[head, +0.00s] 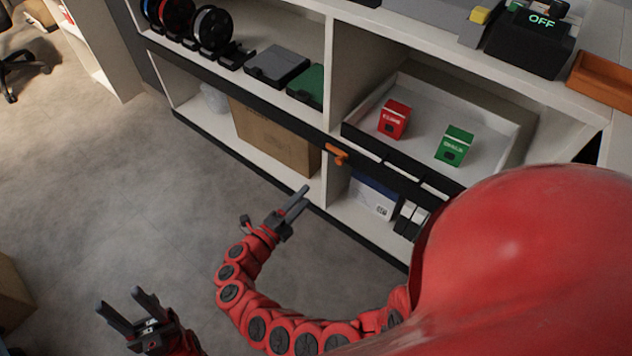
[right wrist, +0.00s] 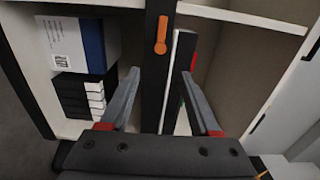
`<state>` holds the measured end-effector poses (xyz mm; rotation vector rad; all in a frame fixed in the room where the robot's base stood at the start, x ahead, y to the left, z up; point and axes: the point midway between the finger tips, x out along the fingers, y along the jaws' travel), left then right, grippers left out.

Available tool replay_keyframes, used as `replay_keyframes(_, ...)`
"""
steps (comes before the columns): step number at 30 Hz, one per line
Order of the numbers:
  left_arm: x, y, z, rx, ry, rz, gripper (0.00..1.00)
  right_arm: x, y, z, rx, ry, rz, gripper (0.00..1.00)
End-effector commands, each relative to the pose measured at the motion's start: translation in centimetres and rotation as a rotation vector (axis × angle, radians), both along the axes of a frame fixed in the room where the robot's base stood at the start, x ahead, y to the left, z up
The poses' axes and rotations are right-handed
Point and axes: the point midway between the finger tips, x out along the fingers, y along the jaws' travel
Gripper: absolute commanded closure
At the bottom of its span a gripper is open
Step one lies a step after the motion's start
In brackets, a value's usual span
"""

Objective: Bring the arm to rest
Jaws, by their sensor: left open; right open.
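My left gripper (head: 122,302) is at the lower left of the head view, above the grey floor, open and empty. My right gripper (head: 302,199) is near the middle of the head view, in front of the shelf unit, at the end of my curved red arm. In the right wrist view my right gripper (right wrist: 160,78) is open, its two fingers apart with nothing held between them. A dark upright and part of the shelf lie beyond the fingers; I cannot tell the exact distance.
The shelf unit (head: 352,60) holds a white tray (head: 517,147) with a red box (head: 394,119) and a green box (head: 454,146). An orange handle (head: 337,154) sits on its front; it also shows in the right wrist view (right wrist: 161,36). A cardboard carton (head: 270,138) stands below.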

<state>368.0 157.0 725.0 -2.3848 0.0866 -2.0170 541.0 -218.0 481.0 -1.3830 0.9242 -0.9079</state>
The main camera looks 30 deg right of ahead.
Motion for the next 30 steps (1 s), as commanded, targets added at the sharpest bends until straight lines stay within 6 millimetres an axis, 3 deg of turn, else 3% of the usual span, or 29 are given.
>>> replay_keyframes(6, 0.0, 0.0, 0.0, 0.000, 0.000, 0.000, 0.50, -0.8, 1.9, 0.0, 0.000, 0.000, 0.000, 0.37)
replay_keyframes(23, 0.0, 0.0, 0.0, 0.000, 0.000, 0.000, 0.50, -0.9, 2.0, 0.0, -0.001, 0.000, -0.002, 0.37)
replay_keyframes(26, 0.0, 0.0, 0.0, 0.000, 0.000, 0.000, 0.50, -1.4, 1.3, 0.2, -0.040, 0.007, -0.009, 0.37)
replay_keyframes(30, 0.0, 0.0, 0.0, 0.000, 0.000, 0.000, 0.50, -4.5, -2.6, 2.8, -0.296, 0.043, -0.053, 0.37)
